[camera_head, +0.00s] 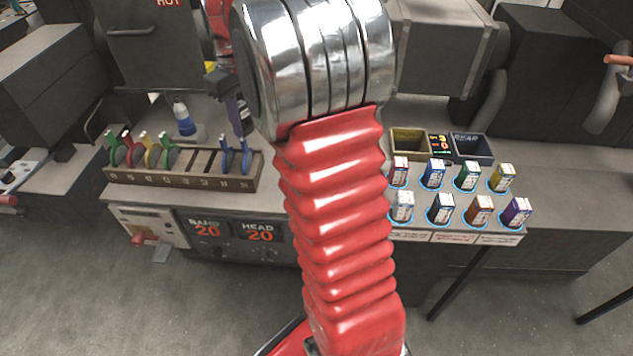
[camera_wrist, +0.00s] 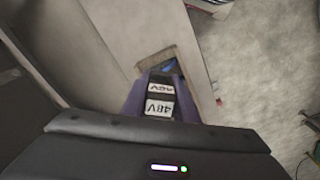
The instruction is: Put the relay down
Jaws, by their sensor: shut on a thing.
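The slotted rack (camera_head: 140,180) holds coloured discs, with empty middle slots. A blue-and-white bottle (camera_head: 183,118) stands behind it. To the right are a panel of several coloured blocks (camera_head: 434,209), an olive bin (camera_head: 408,130) and a grey bin marked REAR (camera_head: 473,158).

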